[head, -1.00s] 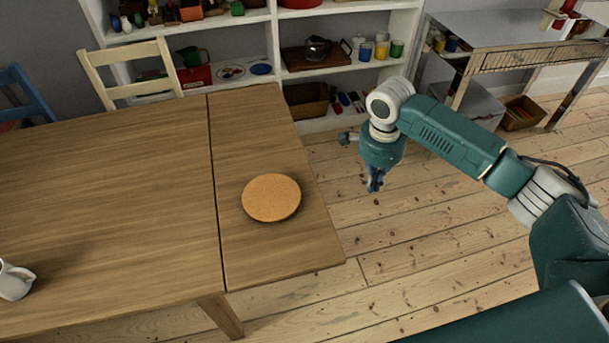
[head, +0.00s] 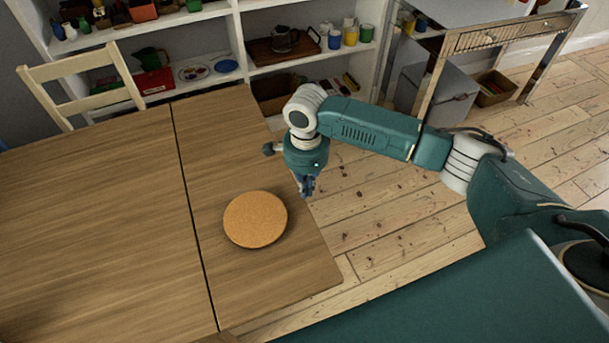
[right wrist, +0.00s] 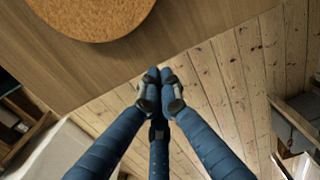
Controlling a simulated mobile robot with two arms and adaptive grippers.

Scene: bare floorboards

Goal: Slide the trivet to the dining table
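The trivet is a round cork disc (head: 255,219) lying flat on the right-hand section of the wooden dining table (head: 90,220), right of the seam that splits the top. It also shows, cut off by the top edge, in the right wrist view (right wrist: 92,12). My right gripper (head: 307,190) hangs pointing down by the table's right edge, to the right of the trivet and apart from it. In the right wrist view its blue fingers (right wrist: 160,84) are together at the tips with nothing between them. My left gripper is not in view.
A cream chair (head: 85,80) stands at the table's far side. White shelves (head: 240,45) with cups, a tray and boxes stand behind. A metal-legged desk (head: 490,40) stands at the back right. The tabletop around the trivet is clear, and bare floorboards (head: 385,205) lie to its right.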

